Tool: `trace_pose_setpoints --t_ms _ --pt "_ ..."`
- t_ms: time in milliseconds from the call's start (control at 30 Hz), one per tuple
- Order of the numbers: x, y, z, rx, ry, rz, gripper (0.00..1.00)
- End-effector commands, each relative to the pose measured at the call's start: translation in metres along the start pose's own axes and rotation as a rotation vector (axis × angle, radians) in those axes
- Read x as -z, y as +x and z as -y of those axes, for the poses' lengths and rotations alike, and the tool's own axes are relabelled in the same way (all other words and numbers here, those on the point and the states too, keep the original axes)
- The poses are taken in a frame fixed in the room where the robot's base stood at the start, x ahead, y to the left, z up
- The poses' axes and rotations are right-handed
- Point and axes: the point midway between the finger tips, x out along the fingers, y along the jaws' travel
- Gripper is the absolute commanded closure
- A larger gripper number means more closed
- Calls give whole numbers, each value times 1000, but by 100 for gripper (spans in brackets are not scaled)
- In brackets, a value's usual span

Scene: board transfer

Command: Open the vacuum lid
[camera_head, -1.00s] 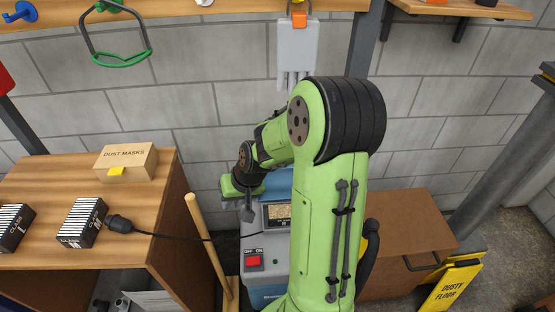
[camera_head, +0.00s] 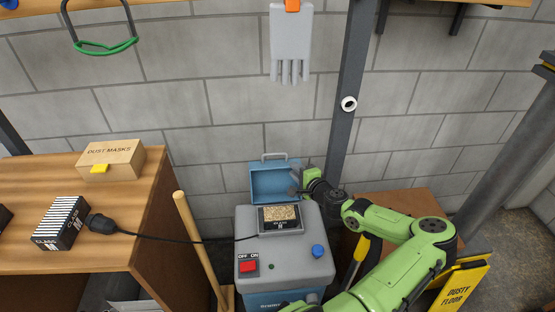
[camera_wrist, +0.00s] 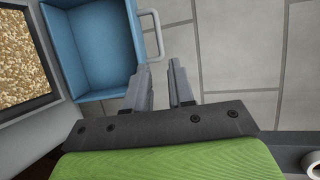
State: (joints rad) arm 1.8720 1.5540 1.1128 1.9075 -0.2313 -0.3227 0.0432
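The vacuum (camera_head: 300,255) is a grey and blue box standing between the wooden cabinet and my arm. Its blue lid (camera_head: 270,186) stands open and upright behind a framed opening with a speckled tan filter (camera_head: 278,213). The lid's handle (camera_head: 274,155) is at its top edge. In the wrist view the hollow blue lid (camera_wrist: 100,45), its handle (camera_wrist: 152,35) and the speckled filter (camera_wrist: 22,55) show. My gripper (camera_wrist: 163,70) is open and empty, its fingertips close beside the lid and handle. In the head view it (camera_head: 297,181) is at the lid's right side.
A red switch (camera_head: 248,267) and blue knob (camera_head: 318,251) sit on the vacuum's top. A wooden stick (camera_head: 195,240) leans left of it. A black cable crosses from the wooden cabinet (camera_head: 150,220). A grey post (camera_head: 347,120) and brown box (camera_head: 400,200) stand behind my arm.

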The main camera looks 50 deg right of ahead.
Motion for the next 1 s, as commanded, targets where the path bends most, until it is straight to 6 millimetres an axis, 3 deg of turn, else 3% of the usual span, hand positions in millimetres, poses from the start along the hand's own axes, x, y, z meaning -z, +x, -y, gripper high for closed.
trace_pose_setpoints --t_ms 300,500,867,1000 --pt "-2 84 -5 -1 -1 4 77" --pt "-2 120 -4 -2 -3 3 77" --pt "-2 129 -2 -3 -3 4 77" --pt "-2 129 -2 -3 -3 4 98"
